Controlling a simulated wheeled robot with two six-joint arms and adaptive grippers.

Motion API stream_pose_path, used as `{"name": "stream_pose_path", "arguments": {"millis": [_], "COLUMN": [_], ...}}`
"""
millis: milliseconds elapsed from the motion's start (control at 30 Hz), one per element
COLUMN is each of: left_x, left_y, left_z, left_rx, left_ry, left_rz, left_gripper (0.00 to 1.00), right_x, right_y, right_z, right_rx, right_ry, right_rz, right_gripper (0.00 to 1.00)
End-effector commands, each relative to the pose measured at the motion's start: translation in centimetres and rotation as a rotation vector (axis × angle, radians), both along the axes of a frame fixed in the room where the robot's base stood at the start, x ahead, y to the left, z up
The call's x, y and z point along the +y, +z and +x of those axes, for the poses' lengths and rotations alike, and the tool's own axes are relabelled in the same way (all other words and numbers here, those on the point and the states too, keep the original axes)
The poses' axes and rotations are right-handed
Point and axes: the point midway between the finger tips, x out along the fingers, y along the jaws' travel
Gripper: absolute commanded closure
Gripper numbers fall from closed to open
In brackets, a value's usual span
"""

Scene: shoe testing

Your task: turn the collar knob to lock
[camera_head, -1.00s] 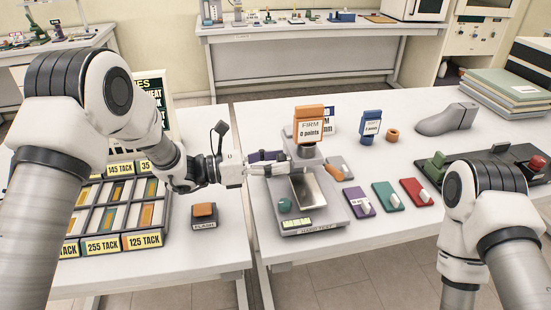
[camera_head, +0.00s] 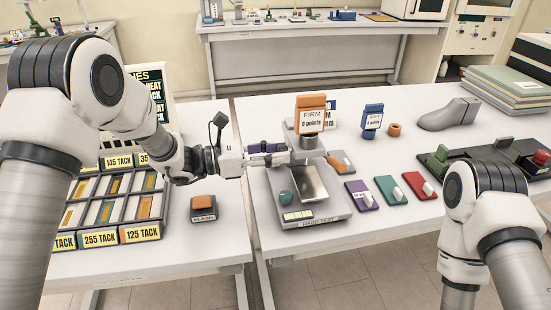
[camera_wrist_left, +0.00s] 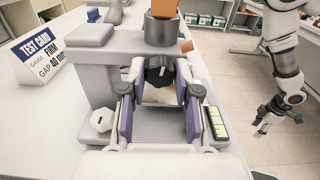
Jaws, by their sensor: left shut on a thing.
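The hardness test stand (camera_head: 325,207) is on the table and carries an orange gauge block (camera_head: 311,103) with a card reading FIRM, 0 points. The dark, faceted collar knob (camera_wrist_left: 159,76) is below the orange collar in the left wrist view. My left gripper (camera_head: 284,151) reaches the stand's upright from the left. In the left wrist view its purple-padded fingers (camera_wrist_left: 160,88) are on either side of the knob, shut on it. The knob is hidden in the head view. My right gripper (camera_wrist_left: 262,122) hangs far off at the right; its jaws are too small to judge.
A TEST CARD sign (camera_wrist_left: 42,57) stands farther left. Purple (camera_head: 362,195), green (camera_head: 391,190) and red (camera_head: 419,186) blocks lie right of the stand. A tack rack (camera_head: 110,205) is at left.

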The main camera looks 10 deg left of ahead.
Motion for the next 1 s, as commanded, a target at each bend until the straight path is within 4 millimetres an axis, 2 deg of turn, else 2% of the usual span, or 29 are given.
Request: {"name": "stream_pose_path", "arguments": {"millis": [33, 467, 1000], "left_x": [0.0, 0.0, 0.0], "left_y": [-0.7, -1.0, -1.1], "left_z": [0.0, 0.1, 0.1], "left_rx": [-0.034, -0.413, -0.902], "left_ry": [0.000, -0.001, 0.000], "left_rz": [0.012, 0.135, 0.295], "left_gripper": [1.00, 1.00, 1.00], "right_x": [0.0, 0.0, 0.0], "right_y": [-1.3, -8.1, -18.0], "right_z": [0.0, 0.0, 0.0], "right_rx": [0.000, 0.000, 0.000], "right_ry": [0.000, 0.000, 0.000], "right_rz": [0.000, 0.000, 0.000], "right_gripper": [0.46, 0.46, 0.46]}}
